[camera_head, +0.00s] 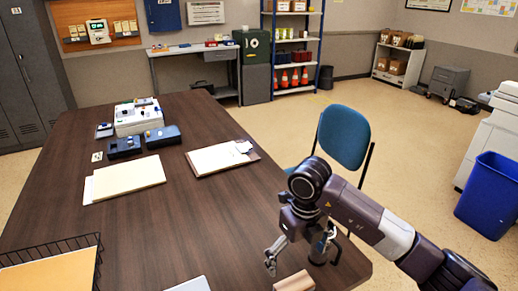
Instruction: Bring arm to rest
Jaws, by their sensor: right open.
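My right arm (372,220) comes in from the lower right and reaches over the near right corner of the dark wooden table (215,235). My right gripper (298,258) points down with its fingers spread wide. I see nothing held between the fingers. A tan block-like object (295,282) lies just below it at the bottom edge of the view, partly cut off. I cannot tell whether a finger touches the table. My left gripper is not in view.
On the table are a wire tray (98,262) with an orange folder, cream folders (128,177), a clipboard (220,158), dark devices (124,147) and a white box (138,118). A blue chair (343,137) stands beyond my arm. A blue bin (490,195) stands at the right.

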